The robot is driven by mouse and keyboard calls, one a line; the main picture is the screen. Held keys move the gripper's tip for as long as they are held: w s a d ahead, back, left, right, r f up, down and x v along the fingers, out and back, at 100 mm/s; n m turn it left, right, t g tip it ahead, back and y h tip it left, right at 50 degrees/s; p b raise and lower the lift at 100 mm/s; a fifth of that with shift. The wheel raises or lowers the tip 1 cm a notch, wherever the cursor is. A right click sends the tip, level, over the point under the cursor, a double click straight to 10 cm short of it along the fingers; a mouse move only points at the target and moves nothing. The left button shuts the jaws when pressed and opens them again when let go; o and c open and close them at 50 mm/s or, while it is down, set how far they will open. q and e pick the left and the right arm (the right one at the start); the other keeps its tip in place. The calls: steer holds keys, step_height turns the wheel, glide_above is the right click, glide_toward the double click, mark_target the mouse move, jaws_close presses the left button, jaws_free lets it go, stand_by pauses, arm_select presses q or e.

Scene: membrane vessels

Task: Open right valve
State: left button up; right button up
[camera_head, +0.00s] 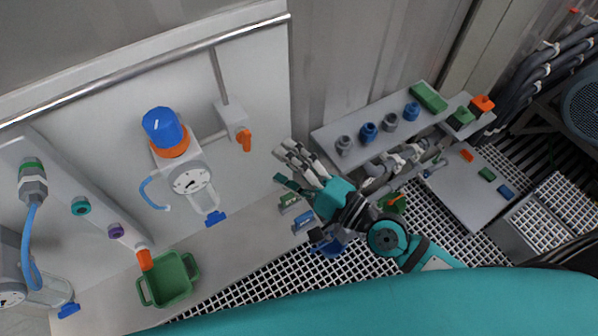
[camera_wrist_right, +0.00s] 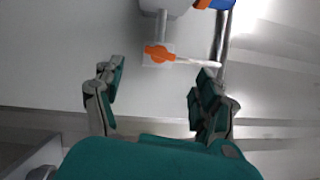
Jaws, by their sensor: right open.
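The right valve has a small orange handle (camera_head: 244,138) on a white block fixed to the pale wall panel, with a grey pipe running up from it. In the right wrist view the orange handle (camera_wrist_right: 158,53) lies beyond my fingertips, roughly centred between them. My right gripper (camera_head: 286,166) is to the right of and below the valve in the head view. Its fingers are spread wide and hold nothing, and they do not touch the handle. It also shows in the right wrist view (camera_wrist_right: 160,84). My left gripper is not in view.
A vessel with a blue cap (camera_head: 161,126) and a gauge (camera_head: 190,181) is left of the valve. A metal rail (camera_head: 150,65) crosses the panel above. A green tray (camera_head: 172,280) sits lower left. A shelf (camera_head: 335,131) with several fittings stands right, beyond my arm.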

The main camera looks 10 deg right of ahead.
steer(key=shift+v, duration=1.5)
